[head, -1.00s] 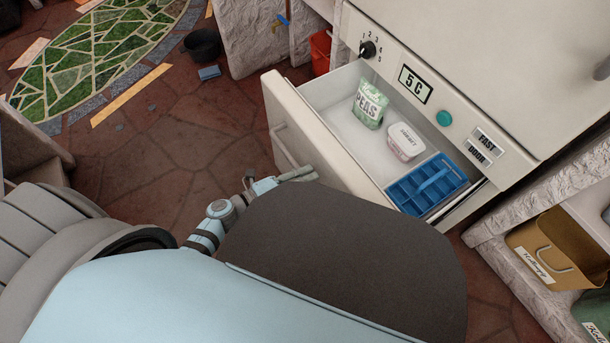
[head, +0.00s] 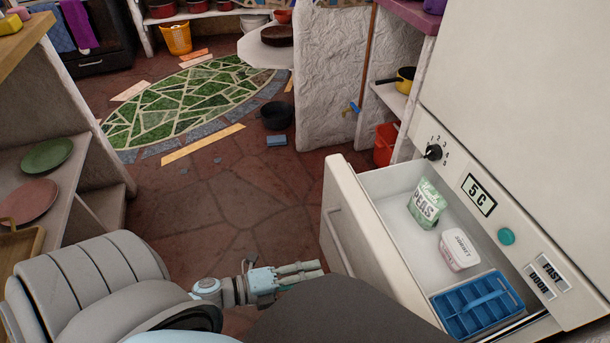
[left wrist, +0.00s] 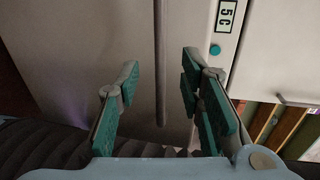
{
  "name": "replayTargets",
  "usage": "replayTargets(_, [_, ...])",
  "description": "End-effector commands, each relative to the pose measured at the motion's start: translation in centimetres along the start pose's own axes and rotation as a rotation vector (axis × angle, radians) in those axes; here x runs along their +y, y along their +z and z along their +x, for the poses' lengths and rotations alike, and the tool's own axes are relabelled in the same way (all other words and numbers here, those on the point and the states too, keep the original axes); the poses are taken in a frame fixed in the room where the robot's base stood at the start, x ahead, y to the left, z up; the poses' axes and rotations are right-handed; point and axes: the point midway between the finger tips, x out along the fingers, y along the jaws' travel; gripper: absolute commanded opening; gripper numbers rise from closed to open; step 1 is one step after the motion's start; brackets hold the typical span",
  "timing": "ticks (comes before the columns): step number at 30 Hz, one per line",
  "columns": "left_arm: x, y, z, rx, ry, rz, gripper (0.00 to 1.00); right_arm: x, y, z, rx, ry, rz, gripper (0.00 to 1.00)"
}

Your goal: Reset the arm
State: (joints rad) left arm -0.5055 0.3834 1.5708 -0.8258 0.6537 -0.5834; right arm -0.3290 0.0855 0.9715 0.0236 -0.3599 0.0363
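My left gripper (head: 298,271) is in front of the open freezer drawer, low in the head view, left of the drawer front (head: 350,225). In the left wrist view the left gripper (left wrist: 158,90) has its two teal-padded fingers spread apart with nothing between them. Behind them is the pale drawer front with its long handle (left wrist: 160,60). The gripper appears apart from the handle, though the exact gap is hard to judge. My right gripper shows in neither view.
The drawer holds a peas bag (head: 426,204), a sorbet tub (head: 459,249) and a blue ice tray (head: 478,304). A black bucket (head: 277,115) and a small blue block (head: 276,141) are on the floor. Shelves with plates (head: 47,155) stand at left. The stone floor between is clear.

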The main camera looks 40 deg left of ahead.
Motion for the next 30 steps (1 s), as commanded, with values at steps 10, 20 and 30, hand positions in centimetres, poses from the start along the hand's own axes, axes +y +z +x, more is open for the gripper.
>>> replayTargets(10, [0.0, 0.0, -1.4, 0.0, -0.001, -0.001, 0.34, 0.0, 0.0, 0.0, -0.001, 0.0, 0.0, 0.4])
replayTargets(20, [0.1, 0.2, -1.4, -0.009, 0.005, -0.025, 0.34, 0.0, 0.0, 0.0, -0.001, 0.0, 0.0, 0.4])
replayTargets(30, [19.4, 7.8, -10.2, -0.884, 0.287, -1.071, 0.34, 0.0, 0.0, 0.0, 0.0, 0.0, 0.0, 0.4])
